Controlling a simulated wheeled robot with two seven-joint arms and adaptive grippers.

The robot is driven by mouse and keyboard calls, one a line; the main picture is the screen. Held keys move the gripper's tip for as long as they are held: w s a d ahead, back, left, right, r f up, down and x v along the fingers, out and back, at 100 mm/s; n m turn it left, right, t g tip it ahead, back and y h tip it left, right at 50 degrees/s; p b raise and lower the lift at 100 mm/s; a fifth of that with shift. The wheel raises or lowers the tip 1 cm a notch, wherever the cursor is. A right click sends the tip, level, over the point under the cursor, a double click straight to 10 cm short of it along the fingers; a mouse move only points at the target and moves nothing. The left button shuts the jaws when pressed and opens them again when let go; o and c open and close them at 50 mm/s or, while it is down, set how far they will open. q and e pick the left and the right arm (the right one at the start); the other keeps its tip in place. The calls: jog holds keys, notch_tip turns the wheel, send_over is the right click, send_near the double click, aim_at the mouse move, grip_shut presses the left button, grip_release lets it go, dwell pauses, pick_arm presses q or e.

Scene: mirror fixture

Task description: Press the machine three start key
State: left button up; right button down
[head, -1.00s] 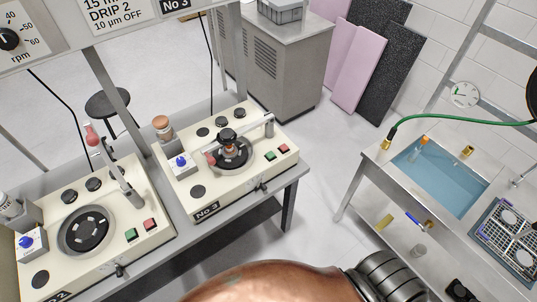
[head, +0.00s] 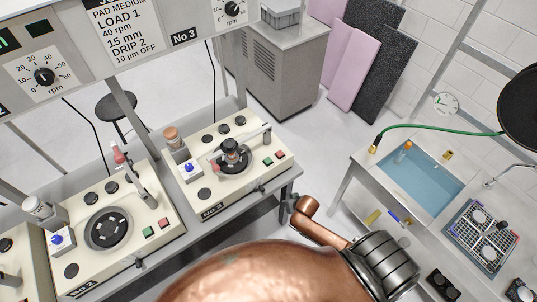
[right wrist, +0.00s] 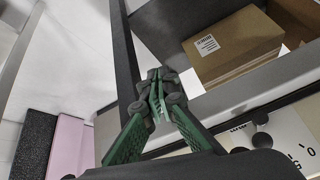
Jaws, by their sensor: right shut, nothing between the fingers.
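Machine three (head: 225,190), a cream unit with a "No 3" label, stands on the grey bench in the head view. Its green key (head: 267,161) and red key (head: 279,155) sit side by side at its right front; I cannot read any marking on them. A dark fixture with a red part stands on its round plate (head: 232,160). My right gripper (right wrist: 158,95) shows in the right wrist view with its green fingers together and empty. In the head view my copper right arm ends near the bench's right end, and the fingers cannot be made out. My left gripper is out of view.
Machine two (head: 115,235) stands left of machine three. A sign panel (head: 125,30) and posts rise behind the bench. A sink (head: 420,180) is at the right. In the right wrist view, a cardboard box (right wrist: 235,45) and a dark post (right wrist: 125,60) are close to the gripper.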

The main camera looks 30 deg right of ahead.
jog(key=w+a+r+m+t+y+p, duration=0.1)
jog(key=w+r+p, duration=0.1)
jog(key=w+r, duration=0.6)
jog(key=w+r+m+t+p, duration=0.1)
jog(key=w+r+p, duration=0.25)
jog(key=r, duration=0.85)
pick_arm(q)
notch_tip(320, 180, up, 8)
jog(key=p, duration=0.1)
pick_arm(e)
notch_tip(320, 180, up, 9)
jog(key=m, duration=0.3)
send_over(269, 161)
jog(key=shift+t+y, duration=0.3)
jog(key=shift+t, duration=0.1)
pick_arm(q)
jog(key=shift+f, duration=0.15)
pick_arm(e)
jog(key=shift+f, duration=0.15)
notch_tip(269, 161, down, 7)
jog(key=b, duration=0.7)
jog(key=shift+b, duration=0.3)
jog(key=shift+f, duration=0.8)
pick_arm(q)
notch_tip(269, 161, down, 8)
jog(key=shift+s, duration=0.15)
pick_arm(e)
jog(key=shift+d, duration=0.1)
jog(key=shift+f, duration=0.35)
